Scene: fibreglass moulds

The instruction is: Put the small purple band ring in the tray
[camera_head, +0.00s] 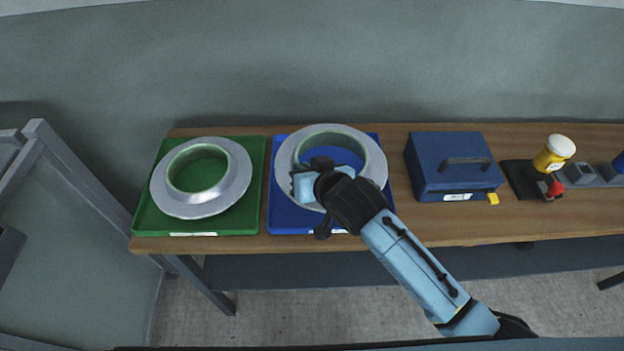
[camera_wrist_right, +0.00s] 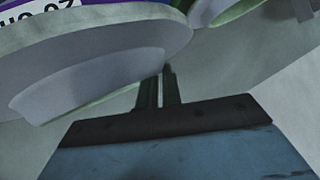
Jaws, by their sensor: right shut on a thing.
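A pale grey flanged ring (camera_head: 374,165) with a greenish inner wall is at the blue tray (camera_head: 282,218) in the head view. I cannot tell whether it rests on the tray or is held just above it. My right gripper (camera_head: 321,163) reaches over its left part and is shut on the ring. My left gripper is not in view.
Another pale flanged ring (camera_head: 233,190) lies on a green tray (camera_head: 146,222) to the left. A blue box (camera_head: 452,170) with a handle stands to the right. A yellow pot with a white lid (camera_head: 553,155) and small items stand farther right. The wooden bench (camera_head: 400,228) is bare along its front.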

